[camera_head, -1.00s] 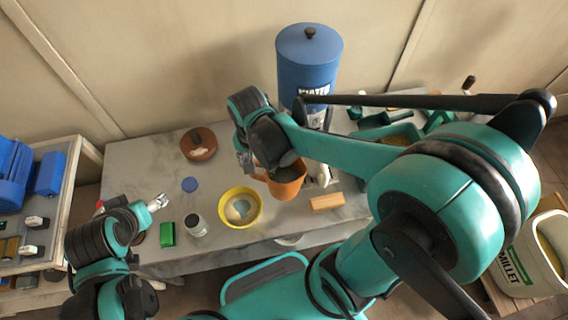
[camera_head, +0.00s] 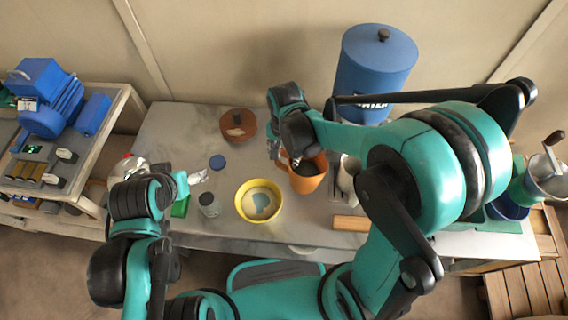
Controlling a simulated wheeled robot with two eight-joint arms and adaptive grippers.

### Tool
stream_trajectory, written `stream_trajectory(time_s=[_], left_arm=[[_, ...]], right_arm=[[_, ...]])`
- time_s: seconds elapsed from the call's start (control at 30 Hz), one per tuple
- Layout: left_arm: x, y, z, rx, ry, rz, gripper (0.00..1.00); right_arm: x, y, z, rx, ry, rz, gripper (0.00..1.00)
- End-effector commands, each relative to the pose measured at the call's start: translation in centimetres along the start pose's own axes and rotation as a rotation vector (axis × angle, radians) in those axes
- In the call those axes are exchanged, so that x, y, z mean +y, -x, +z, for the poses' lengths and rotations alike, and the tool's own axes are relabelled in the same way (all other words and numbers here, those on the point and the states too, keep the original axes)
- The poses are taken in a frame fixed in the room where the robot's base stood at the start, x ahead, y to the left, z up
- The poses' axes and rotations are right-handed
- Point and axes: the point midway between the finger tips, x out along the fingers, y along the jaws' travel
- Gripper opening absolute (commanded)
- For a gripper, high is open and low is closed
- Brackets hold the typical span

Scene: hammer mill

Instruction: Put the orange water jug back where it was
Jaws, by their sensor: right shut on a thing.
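The orange water jug (camera_head: 311,181) is upright over the bench, behind and to the right of the yellow bowl (camera_head: 242,208). My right gripper (camera_head: 282,155) is at the jug's left side and shut on it. The fingers are partly hidden by the wrist, and I cannot tell whether the jug's base touches the bench. My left gripper (camera_head: 196,177) hangs over the left part of the bench, apart from the jug. Its fingers are too small to show whether they are open.
A blue water container (camera_head: 372,70) stands behind the jug. A wooden block (camera_head: 350,223) lies at the front edge.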

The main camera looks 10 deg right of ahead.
Motion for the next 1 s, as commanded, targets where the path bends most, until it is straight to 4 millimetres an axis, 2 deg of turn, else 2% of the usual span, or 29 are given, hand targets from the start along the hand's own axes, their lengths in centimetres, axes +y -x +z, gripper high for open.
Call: stream_trajectory(time_s=[0.33, 0.73, 0.77, 0.8, 0.83, 1.0], left_arm=[[0.0, -1.7, 1.2, 0.000, 0.000, 0.000, 0.73], [0.0, -1.9, 1.4, 0.000, 0.000, 0.000, 0.73], [0.0, -1.8, 1.3, 0.000, 0.000, 0.000, 0.73], [0.0, -1.8, 1.3, 0.000, 0.000, 0.000, 0.73], [0.0, -1.8, 1.3, 0.000, 0.000, 0.000, 0.73], [0.0, -1.8, 1.3, 0.000, 0.000, 0.000, 0.73]], right_arm=[[0.0, -4.1, -0.1, 0.000, -0.001, 0.000, 0.25], [0.0, -4.5, 0.0, 0.000, -0.001, 0.000, 0.25], [0.0, -4.4, 0.0, 0.000, -0.001, 0.000, 0.62], [0.0, -4.3, 0.0, 0.000, -0.001, 0.000, 0.73], [0.0, -4.3, 0.0, 0.000, -0.001, 0.000, 0.75], [0.0, -4.3, 0.0, 0.000, -0.001, 0.000, 0.75]])
